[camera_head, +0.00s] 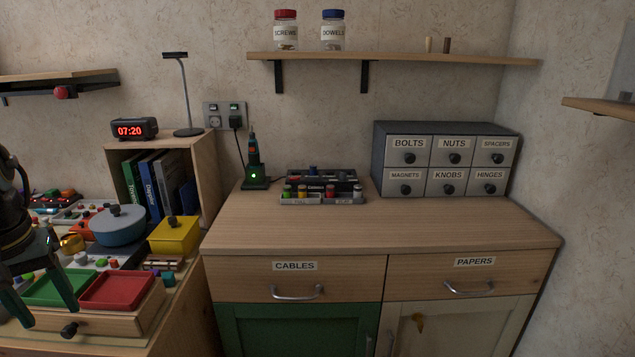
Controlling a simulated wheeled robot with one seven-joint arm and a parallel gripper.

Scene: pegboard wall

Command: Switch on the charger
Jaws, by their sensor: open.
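The charger (257,183) is a dark green base with a lit green light, standing on the wooden cabinet top near its left back edge. A dark tool (252,150) with an orange-brown band and a thin tip stands upright in it. A black cord runs up from near the charger to a plug (236,122) in the grey wall outlet plate (225,106). The plate has two small switches above its sockets; their positions are too small to tell. My gripper (48,313) is at the lower left, open and empty, its fingers pointing down over the trays, far from the charger and outlet.
A black organizer (320,184) stands right of the charger, with a labelled drawer unit (447,160) beyond it. A bookcase (205,165) with a clock (134,129) and lamp (188,131) stands left. A shelf (390,58) hangs above. The front cabinet top is clear.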

